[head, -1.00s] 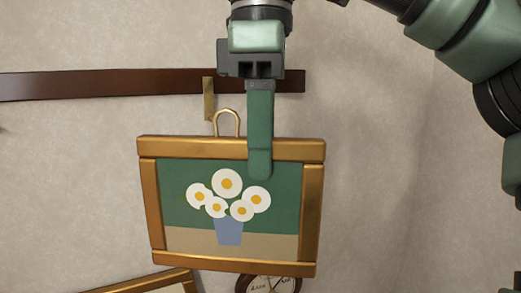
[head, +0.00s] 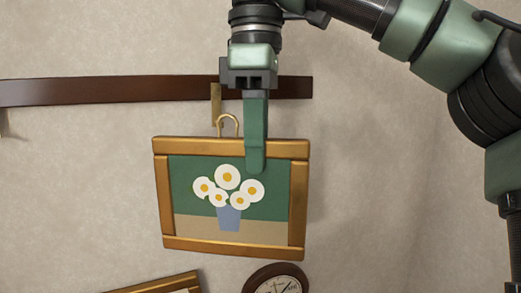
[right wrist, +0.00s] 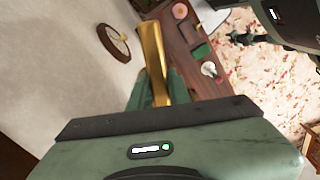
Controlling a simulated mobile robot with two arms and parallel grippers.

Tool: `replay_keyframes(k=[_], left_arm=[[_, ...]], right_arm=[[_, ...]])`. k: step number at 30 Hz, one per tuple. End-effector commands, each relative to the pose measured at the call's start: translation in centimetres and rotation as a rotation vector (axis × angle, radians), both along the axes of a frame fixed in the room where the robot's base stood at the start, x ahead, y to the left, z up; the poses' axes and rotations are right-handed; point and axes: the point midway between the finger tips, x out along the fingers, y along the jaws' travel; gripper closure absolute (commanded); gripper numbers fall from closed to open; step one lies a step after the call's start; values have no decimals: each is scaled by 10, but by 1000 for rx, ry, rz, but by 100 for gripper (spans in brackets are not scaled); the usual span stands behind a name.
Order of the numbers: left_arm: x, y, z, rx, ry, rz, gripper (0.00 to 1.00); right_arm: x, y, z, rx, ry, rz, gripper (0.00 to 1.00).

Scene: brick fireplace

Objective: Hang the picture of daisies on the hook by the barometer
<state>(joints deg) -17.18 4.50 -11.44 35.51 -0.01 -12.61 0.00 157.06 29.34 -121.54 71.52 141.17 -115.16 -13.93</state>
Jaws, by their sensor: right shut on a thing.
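The picture of daisies (head: 228,200) has a gold frame and a wire loop (head: 228,121) on top. My right gripper (head: 255,155) is shut on its top bar, right of the loop, with one finger in front. In the right wrist view the gold frame (right wrist: 152,50) shows edge-on between the fingers. A brass hook (head: 215,105) hangs from the dark rail, just behind and left of the loop; I cannot tell whether they touch. The barometer (head: 276,282), round with a dark rim, is below the picture and also in the right wrist view (right wrist: 113,43). My left gripper is not in view.
The dark wooden rail (head: 120,91) runs along the plain wall and ends right of my gripper. Another gold frame (head: 160,284) is at the lower left. The right wrist view shows a brown wooden surface (right wrist: 178,52) with small objects below.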

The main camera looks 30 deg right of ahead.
Motion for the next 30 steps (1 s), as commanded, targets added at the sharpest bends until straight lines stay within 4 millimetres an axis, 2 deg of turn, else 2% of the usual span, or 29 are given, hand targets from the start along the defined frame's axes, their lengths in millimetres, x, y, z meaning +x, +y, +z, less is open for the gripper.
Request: replay_keyframes(k=[30], left_arm=[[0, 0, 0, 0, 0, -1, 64]], right_arm=[[59, -15, -6, 0, 0, 1, 100]])
